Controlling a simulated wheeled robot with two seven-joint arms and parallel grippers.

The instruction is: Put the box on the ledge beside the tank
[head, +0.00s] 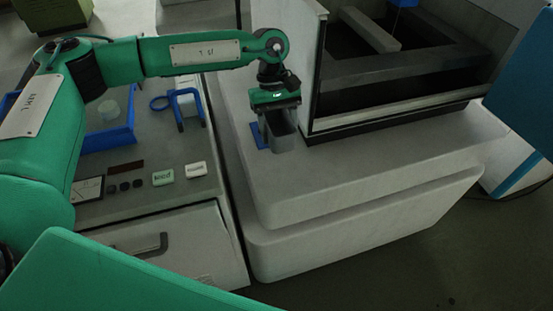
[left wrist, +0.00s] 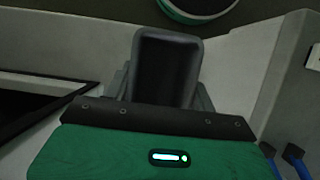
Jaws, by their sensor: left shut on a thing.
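The box (head: 284,143) is small and dark grey. My left gripper (head: 278,122) is shut on it from above, close over the pale ledge (head: 335,170) beside the tank (head: 385,112). In the left wrist view the box (left wrist: 167,68) stands out between the grey fingers of my left gripper (left wrist: 165,95). I cannot tell whether its underside touches the ledge. A flat blue patch (head: 257,135) lies on the ledge just left of the box. The tank has a dark interior and stands just right of the box. My right gripper is not in view.
Left of the ledge, across a narrow gap, is a grey cabinet top (head: 140,200) with a blue tray (head: 108,137), a blue clamp-like part (head: 185,108) and small labelled blocks (head: 195,169). The ledge is bare in front of the tank. A blue panel (head: 525,85) stands far right.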

